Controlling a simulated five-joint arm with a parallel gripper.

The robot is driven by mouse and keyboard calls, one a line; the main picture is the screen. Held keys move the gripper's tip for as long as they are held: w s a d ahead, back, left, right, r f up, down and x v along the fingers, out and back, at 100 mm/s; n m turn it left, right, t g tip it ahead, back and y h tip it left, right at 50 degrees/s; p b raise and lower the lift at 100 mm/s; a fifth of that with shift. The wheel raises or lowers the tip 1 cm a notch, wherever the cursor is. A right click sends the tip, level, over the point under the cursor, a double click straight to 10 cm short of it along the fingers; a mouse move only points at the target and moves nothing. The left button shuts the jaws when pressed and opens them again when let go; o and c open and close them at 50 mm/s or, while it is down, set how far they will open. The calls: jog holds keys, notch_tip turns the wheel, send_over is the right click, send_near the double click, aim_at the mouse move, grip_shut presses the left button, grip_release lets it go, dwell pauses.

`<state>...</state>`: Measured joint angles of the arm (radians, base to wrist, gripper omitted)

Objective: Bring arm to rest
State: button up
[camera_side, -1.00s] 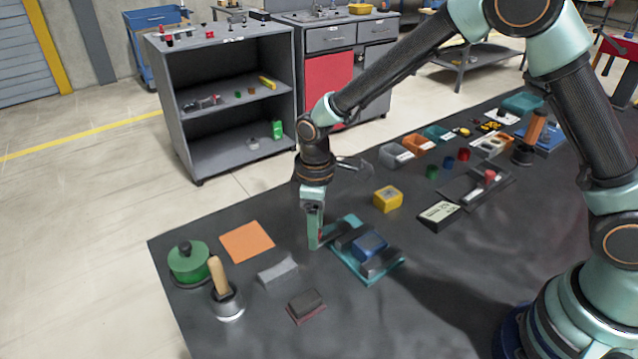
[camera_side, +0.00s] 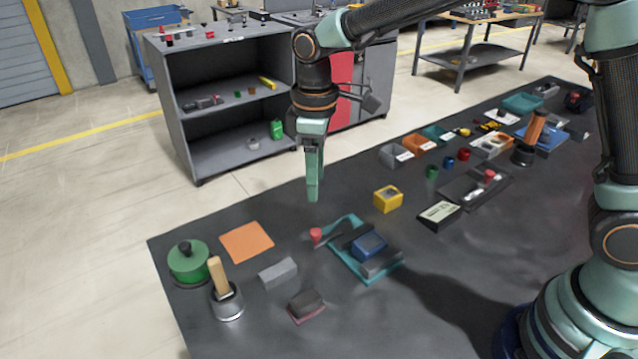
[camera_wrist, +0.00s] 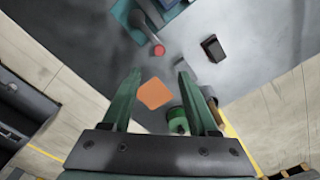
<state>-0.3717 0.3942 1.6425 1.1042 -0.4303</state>
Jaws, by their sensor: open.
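My gripper (camera_side: 314,196) hangs above the dark work table (camera_side: 350,310), its green fingers pointing down. In the wrist view my gripper (camera_wrist: 152,82) has its two fingers apart with nothing held between them. Below it in the side view, a small red knob (camera_side: 316,235) stands at the left end of a dark bar beside the teal tray (camera_side: 352,268). The red knob also shows in the wrist view (camera_wrist: 159,50), ahead of the fingertips. The tray holds a blue block (camera_side: 369,245) and dark pieces.
An orange square (camera_side: 246,241), a green lidded pot (camera_side: 188,262), a wooden-handled tool (camera_side: 220,278), a grey block (camera_side: 278,273) and a dark block on a reddish base (camera_side: 306,306) lie at the left. A yellow box (camera_side: 388,199) stands right of my gripper. A grey shelf (camera_side: 225,110) stands behind the table.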

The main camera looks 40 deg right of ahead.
jog(key=s+d+r+m+t, duration=0.2)
jog(key=s+d+r+m, duration=0.2)
jog(key=s+d, duration=0.2)
jog(key=s+d+r+m+t, duration=0.3)
jog(key=s+d+r+m, duration=0.1)
jog(key=d, duration=0.6)
jog(key=s+m, duration=0.1)
jog(key=s, duration=0.1)
jog(key=shift+s+r+t, duration=0.25)
jog(key=shift+s+t, duration=0.05)
jog(key=shift+s, duration=0.05)
